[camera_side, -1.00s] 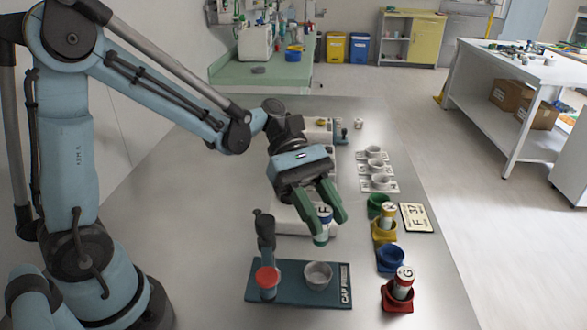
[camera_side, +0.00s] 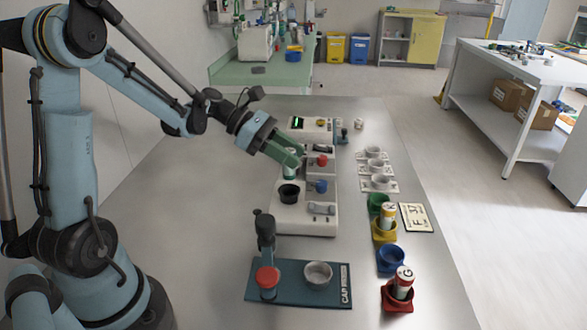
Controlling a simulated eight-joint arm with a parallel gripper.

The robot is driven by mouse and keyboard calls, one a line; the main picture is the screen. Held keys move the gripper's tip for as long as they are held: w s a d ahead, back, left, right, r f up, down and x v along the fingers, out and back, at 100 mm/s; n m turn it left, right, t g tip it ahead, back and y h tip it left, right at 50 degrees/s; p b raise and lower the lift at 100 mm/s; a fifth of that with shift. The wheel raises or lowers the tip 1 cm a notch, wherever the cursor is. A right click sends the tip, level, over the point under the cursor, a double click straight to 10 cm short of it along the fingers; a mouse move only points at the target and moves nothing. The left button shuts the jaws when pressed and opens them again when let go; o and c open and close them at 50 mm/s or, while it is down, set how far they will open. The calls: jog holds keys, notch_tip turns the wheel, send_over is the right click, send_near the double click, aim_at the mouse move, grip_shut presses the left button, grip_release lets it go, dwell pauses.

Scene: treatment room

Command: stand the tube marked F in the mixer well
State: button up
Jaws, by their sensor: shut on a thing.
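My gripper (camera_side: 291,158) is shut on the tube (camera_side: 290,172), a pale tube with a green end, and holds it upright over the row of white machines. The fingers hide much of it, and its letter does not show now. Below and in front of it, the nearest white machine (camera_side: 300,222) has a black round well (camera_side: 289,194) and a blue knob (camera_side: 321,186). The tube is above this well and appears apart from it. Another machine behind has a red knob (camera_side: 322,160). I cannot tell from labels which machine is the mixer.
A teal cap press (camera_side: 296,290) stands in front with a red cap. To the right are a green cup (camera_side: 377,204), a yellow holder (camera_side: 384,234) with a tube, an empty blue cup (camera_side: 391,260), a red holder (camera_side: 397,300) with tube G (camera_side: 404,278), and a card (camera_side: 417,218).

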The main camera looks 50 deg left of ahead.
aim_at(289, 174)
jog(key=shift+f, duration=2.2)
jog(key=shift+f, duration=0.55)
jog(key=o, duration=0.7)
jog(key=shift+o, duration=0.2)
jog(key=v, duration=1.1)
